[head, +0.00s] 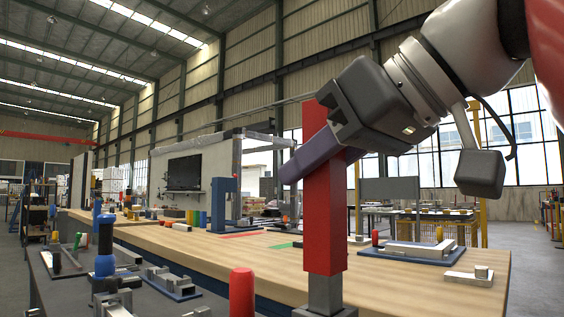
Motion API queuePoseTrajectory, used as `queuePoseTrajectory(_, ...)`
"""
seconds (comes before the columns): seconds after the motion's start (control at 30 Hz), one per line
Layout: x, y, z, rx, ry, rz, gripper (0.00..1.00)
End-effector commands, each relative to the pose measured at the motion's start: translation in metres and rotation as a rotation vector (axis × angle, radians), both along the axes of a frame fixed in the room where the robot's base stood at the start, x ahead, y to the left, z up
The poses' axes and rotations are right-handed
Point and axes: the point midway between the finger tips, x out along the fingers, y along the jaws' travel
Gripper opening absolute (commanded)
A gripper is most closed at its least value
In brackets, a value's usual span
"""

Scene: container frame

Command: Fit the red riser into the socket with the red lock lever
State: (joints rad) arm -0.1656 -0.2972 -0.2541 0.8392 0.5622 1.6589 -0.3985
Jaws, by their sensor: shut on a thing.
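The red riser (325,215) is a tall square post standing upright in the middle of the head view. The riser's lower end meets a grey block (325,291). I cannot tell whether this block is the riser's foot or part of a socket. A wider grey piece lies below, cut off by the picture's edge. A red rounded handle (242,292) stands to the left, apart from the riser; it may be the red lock lever.
A long wooden bench (190,243) runs behind the riser. A blue-handled post (105,246) and grey fixtures (165,281) stand on the dark table at left. A blue tray with white parts (415,249) and a light block (475,277) lie at right.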

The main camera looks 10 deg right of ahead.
Motion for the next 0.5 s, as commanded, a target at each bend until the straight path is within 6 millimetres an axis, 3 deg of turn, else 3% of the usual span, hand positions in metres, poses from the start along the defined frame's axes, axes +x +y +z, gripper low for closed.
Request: queuePoseTrajectory(0.5,0.0,0.0,-0.014,0.0,-0.001,0.0,0.0)
